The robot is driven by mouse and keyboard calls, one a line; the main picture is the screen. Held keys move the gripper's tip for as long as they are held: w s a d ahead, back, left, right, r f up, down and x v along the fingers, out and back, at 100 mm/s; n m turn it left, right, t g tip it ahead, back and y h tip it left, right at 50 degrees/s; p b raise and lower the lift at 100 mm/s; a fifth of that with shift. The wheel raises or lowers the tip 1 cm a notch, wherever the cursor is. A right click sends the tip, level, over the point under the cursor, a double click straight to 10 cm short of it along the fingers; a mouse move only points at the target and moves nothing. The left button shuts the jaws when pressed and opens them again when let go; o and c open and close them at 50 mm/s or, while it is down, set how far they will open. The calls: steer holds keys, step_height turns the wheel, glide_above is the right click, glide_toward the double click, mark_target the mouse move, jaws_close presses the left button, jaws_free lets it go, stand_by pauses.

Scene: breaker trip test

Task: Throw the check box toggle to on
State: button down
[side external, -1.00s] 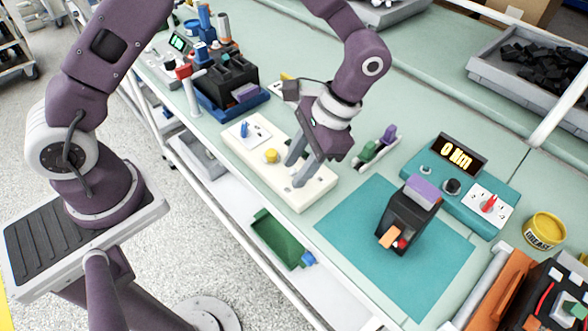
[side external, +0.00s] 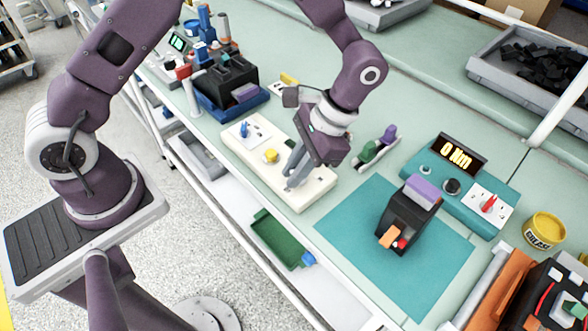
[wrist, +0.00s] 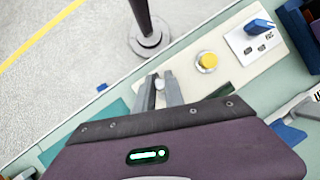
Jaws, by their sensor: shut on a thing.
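The check box (side external: 314,194) is a long cream box near the front edge of the bench. It has a blue selector (side external: 244,130) on a white plate at its left end and a yellow button (side external: 271,156) in its middle. My gripper (side external: 291,183) is low over the right end of the box, its fingers close together. In the wrist view my gripper (wrist: 160,84) has its fingers around a small pale toggle (wrist: 159,86). The fingers mostly hide the toggle, so I cannot tell its position.
A black breaker (side external: 409,217) with a purple lever stands on a teal mat (side external: 350,225) to the right. Behind it is a teal tester (side external: 470,192) reading 0 Nm. A small green-and-purple part (side external: 374,148) lies behind my gripper. A black-and-blue fixture (side external: 232,85) stands left.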

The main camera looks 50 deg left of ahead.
steer(key=w+g, duration=0.1)
steer(key=g, duration=0.2)
steer(key=shift+w+r, duration=0.1)
steer(key=shift+w, duration=0.1)
steer(key=shift+w+m+g, duration=0.25)
steer(key=shift+w+g, duration=0.05)
steer(key=shift+g, duration=0.6)
steer(key=shift+w+m+g, duration=0.25)
steer(key=shift+g, duration=0.65)
steer(key=shift+y, duration=0.3)
steer(key=c, duration=1.4)
jaws_free()
